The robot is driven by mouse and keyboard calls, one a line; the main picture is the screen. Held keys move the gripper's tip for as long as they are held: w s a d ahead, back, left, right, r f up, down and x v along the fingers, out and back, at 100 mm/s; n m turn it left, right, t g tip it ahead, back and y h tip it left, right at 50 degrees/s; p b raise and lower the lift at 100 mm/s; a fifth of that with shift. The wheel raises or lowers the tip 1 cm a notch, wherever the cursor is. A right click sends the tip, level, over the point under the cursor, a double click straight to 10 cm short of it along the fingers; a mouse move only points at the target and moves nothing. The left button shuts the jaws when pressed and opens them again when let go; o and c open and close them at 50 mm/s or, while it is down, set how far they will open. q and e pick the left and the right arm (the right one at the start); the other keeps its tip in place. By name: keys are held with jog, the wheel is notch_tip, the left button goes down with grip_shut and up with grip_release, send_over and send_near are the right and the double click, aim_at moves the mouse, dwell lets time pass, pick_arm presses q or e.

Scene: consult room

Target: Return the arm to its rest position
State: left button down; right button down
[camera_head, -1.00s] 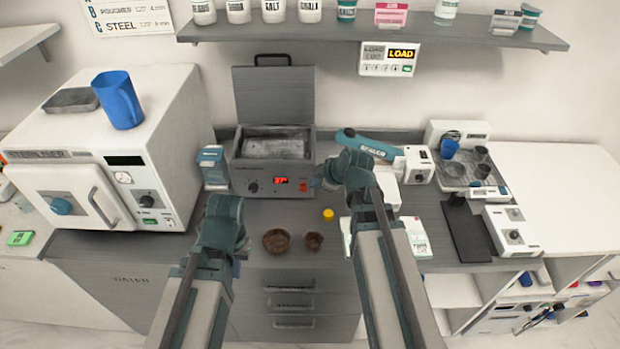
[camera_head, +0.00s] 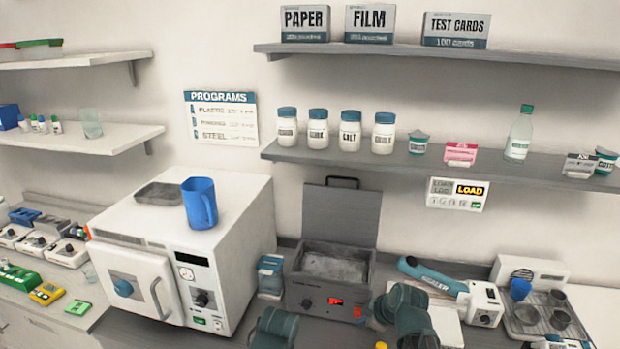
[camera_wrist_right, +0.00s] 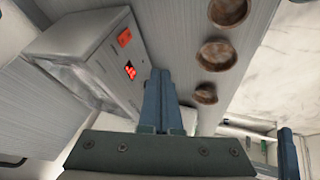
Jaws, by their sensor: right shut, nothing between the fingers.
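My right gripper (camera_head: 382,308) shows at the bottom of the head view, in front of the grey open-lidded bath unit (camera_head: 332,296). In the right wrist view its two blue fingers (camera_wrist_right: 160,76) lie together, shut with nothing between them. My left gripper (camera_head: 276,326) shows only partly at the bottom edge, left of the right one. Its fingers are hidden.
Three brown bowls (camera_wrist_right: 214,54) show in the right wrist view. A blue cup (camera_head: 200,205) stands on the white oven (camera_head: 183,262) at left. The sealer (camera_head: 430,277) lies right of the bath unit. A shelf (camera_head: 300,153) with jars spans above.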

jog(key=s+a+f+m+g+h+b, duration=0.2)
jog(key=s+a+f+m+g, duration=0.1)
jog(key=s, duration=0.5)
jog(key=s+a+f+m+g+h+b, duration=0.2)
jog(key=s+a+f+m+g, duration=0.1)
jog(key=s+a+f+m, duration=0.2)
jog(key=s+a, duration=0.2)
jog(key=a, duration=0.1)
jog(key=shift+s, duration=0.35)
jog(key=shift+f, duration=0.1)
